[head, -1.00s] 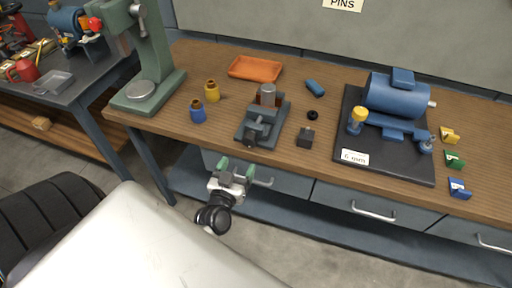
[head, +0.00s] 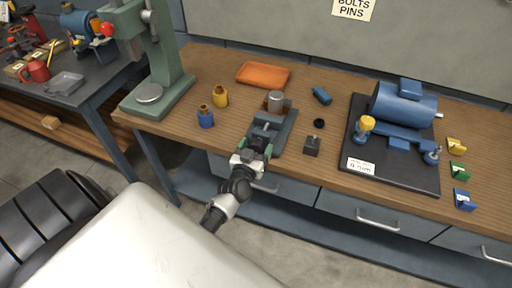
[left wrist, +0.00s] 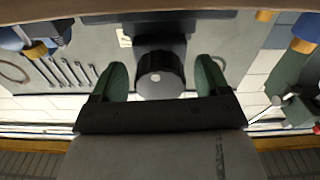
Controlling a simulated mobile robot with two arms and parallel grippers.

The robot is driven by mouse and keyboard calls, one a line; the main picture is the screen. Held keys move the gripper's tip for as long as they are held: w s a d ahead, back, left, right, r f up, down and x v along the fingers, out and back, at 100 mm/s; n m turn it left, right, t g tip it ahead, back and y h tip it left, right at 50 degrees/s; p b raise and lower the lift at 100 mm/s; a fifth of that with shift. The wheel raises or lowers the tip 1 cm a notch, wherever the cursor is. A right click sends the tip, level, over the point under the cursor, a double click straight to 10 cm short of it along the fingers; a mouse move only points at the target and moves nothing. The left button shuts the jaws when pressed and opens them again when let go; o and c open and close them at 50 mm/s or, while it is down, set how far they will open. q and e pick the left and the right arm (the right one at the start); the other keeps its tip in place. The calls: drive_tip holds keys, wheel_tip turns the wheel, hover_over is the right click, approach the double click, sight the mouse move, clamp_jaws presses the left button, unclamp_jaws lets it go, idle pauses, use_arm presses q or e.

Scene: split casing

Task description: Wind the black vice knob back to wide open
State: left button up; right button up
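The grey vice (head: 284,134) sits at the front of the wooden bench, with a grey-topped brown cylinder (head: 275,100) at its far end. In the left wrist view, the black vice knob (left wrist: 161,75) is between the two green fingertips of my left gripper (left wrist: 160,78). A gap shows on each side of the knob, so the fingers are open around it and apart from it. In the head view my left gripper (head: 255,147) is at the vice's front end and hides the knob. My right gripper is not in view.
A blue bottle (head: 205,116) and a yellow bottle (head: 220,96) stand left of the vice, and a small dark block (head: 312,145) right of it. An orange tray (head: 263,74) lies behind. A green press (head: 165,75) and a blue motor (head: 403,105) flank the work area.

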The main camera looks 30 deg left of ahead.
use_arm(q)
drive_tip(key=c, duration=0.7)
drive_tip(key=shift+c, duration=1)
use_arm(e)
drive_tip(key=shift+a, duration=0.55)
